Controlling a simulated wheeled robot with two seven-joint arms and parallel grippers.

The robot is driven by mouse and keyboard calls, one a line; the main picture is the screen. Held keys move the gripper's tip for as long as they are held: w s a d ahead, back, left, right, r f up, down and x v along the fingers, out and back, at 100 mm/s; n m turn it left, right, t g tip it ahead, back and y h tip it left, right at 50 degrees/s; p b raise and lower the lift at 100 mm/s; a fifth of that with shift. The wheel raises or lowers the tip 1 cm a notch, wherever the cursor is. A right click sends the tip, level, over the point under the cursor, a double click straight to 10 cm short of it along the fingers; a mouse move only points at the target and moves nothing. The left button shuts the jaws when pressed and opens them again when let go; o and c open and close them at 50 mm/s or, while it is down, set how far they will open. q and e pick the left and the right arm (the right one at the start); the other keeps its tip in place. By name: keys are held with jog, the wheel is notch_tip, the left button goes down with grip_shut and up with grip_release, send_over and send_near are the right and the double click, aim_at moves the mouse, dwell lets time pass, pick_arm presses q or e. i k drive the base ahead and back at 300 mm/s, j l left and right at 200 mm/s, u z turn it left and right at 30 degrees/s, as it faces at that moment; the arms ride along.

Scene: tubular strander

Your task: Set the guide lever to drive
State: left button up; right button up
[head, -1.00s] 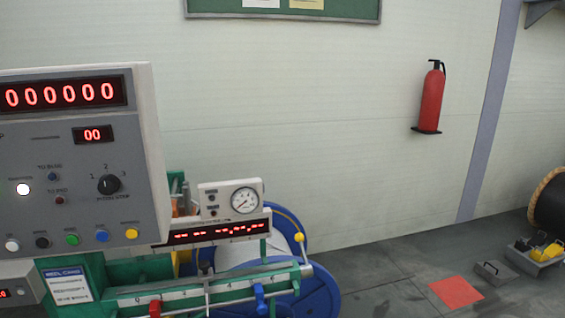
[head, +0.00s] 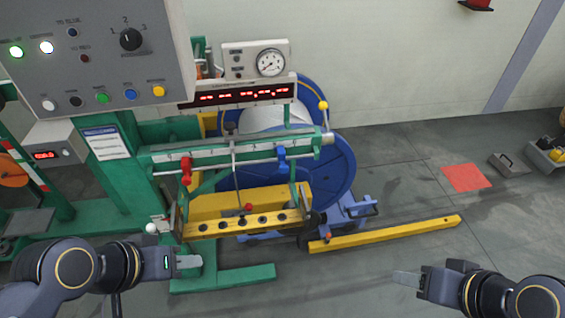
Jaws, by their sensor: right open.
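The green guide unit (head: 230,152) carries a white scale bar in the middle of the head view. A lever with a yellow ball knob (head: 323,105) stands upright at its right end. A thin dark lever (head: 234,160) rises at mid-bar. A red clamp (head: 186,170) and a blue clamp (head: 282,158) sit on the bar. I cannot tell which lever is the guide lever, and no drive marking is legible. My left gripper (head: 190,262) is low at left, apart from the machine; its jaw opening is unclear. My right gripper (head: 406,278) is open and empty, low at right.
A grey control panel (head: 95,50) with buttons and a dial overhangs the left. A blue reel (head: 335,175) stands behind the guide unit. A yellow floor beam (head: 385,234) and a red floor mark (head: 466,178) lie to the right. Floor at right is mostly clear.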

aim_at(327, 138)
jog(key=i+l+u, duration=0.15)
jog(key=i, duration=0.8)
